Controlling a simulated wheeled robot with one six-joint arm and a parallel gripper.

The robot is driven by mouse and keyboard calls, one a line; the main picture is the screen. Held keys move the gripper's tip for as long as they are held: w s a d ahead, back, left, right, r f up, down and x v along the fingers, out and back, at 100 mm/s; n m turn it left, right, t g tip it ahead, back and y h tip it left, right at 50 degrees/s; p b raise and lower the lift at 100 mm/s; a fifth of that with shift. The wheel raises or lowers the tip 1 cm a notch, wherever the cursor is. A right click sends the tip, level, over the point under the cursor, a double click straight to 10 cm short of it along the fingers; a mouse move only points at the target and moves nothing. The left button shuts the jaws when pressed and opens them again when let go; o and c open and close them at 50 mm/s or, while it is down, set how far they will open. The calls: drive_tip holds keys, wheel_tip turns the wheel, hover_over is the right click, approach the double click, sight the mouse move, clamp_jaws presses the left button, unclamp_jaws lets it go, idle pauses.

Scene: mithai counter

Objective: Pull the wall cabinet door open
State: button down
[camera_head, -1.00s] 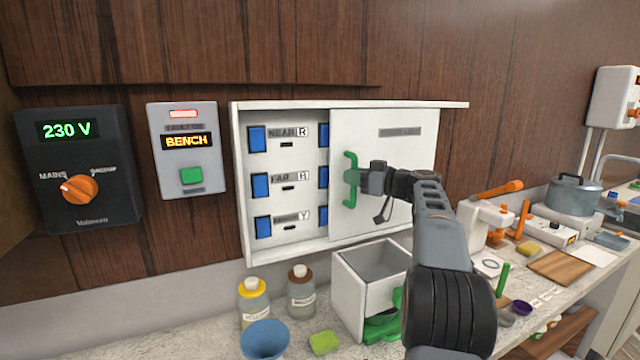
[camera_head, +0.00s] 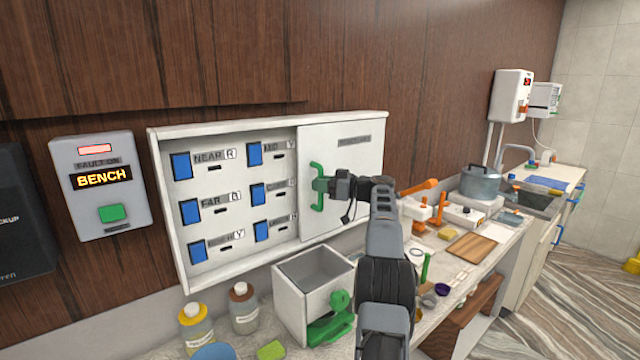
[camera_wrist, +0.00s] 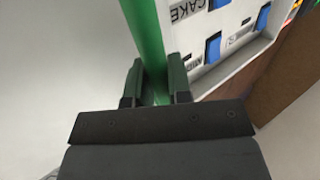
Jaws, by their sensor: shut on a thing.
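The white wall cabinet (camera_head: 232,262) hangs on the wood wall, with blue switches and labels showing on its left side. Its white sliding door panel (camera_head: 350,165) covers the right part. A green vertical handle (camera_head: 317,188) stands at the door's left edge. My gripper (camera_head: 326,187) is at the handle, coming from the right. In the wrist view the green handle (camera_wrist: 143,40) runs between the two fingers, and my gripper (camera_wrist: 157,82) is shut on it. A blue switch (camera_wrist: 213,48) shows beyond it.
A pot (camera_head: 480,182) and a wooden board (camera_head: 474,248) are on the counter at right. A BENCH panel (camera_head: 102,185) is at left.

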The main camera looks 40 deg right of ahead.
drive_tip(key=c, duration=1.1)
unclamp_jaws()
drive_tip(key=b+v, duration=0.2)
drive_tip(key=v, duration=1.1)
drive_tip(key=shift+s+d+b, duration=0.25)
drive_tip(key=shift+s+b, duration=0.1)
drive_tip(key=shift+w+a, duration=0.1)
